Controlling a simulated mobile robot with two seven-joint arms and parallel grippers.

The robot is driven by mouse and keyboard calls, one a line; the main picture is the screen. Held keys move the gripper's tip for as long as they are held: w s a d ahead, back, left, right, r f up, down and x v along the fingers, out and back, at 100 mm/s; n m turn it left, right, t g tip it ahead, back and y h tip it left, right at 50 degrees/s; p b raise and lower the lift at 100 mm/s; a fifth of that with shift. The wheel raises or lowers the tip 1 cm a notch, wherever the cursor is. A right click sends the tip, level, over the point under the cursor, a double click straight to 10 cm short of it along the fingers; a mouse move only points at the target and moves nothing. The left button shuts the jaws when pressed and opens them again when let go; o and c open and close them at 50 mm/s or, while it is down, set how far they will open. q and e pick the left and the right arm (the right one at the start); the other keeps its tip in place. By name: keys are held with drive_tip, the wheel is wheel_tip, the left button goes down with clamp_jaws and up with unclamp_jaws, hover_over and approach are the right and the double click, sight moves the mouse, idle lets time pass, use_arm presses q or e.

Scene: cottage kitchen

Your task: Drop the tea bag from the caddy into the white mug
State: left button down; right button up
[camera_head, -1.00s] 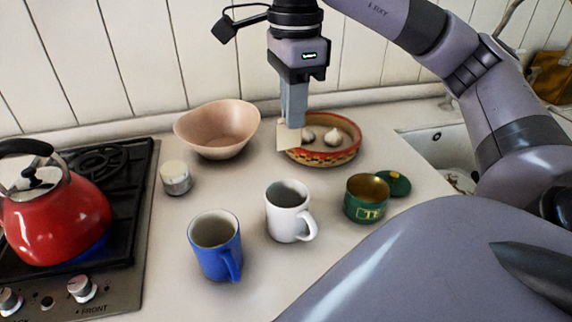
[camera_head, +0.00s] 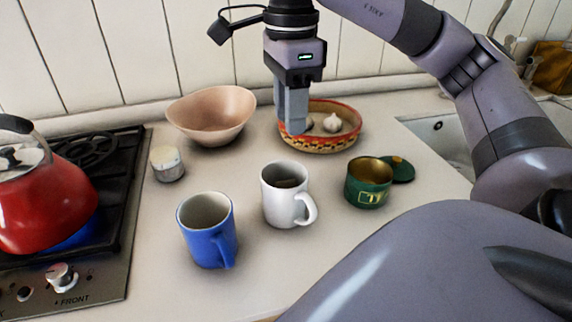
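The white mug (camera_head: 284,207) stands upright on the counter, handle to the right. A dark brownish patch shows inside it; I cannot clearly tell whether it is the tea bag. My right gripper (camera_head: 293,128) points down, raised above the counter, and in the picture lies above the mug and over the basket's left edge. Its fingers look slightly parted, seen nearly edge-on, and no tea bag shows at their tips. The green caddy (camera_head: 368,190) stands open to the right of the mug. Its green lid (camera_head: 402,168) lies beside it. My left gripper is out of view.
A blue mug (camera_head: 208,238) stands left of the white mug. A pink bowl (camera_head: 212,118), a small white-topped jar (camera_head: 167,165) and a basket with garlic (camera_head: 347,140) are farther back. A red kettle (camera_head: 40,205) sits on the stove at left; a sink (camera_head: 440,140) is at right.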

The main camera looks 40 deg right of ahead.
wheel_tip(320, 180, up, 7)
drive_tip(key=p, duration=0.4)
drive_tip(key=shift+s, duration=0.1)
idle(0.7)
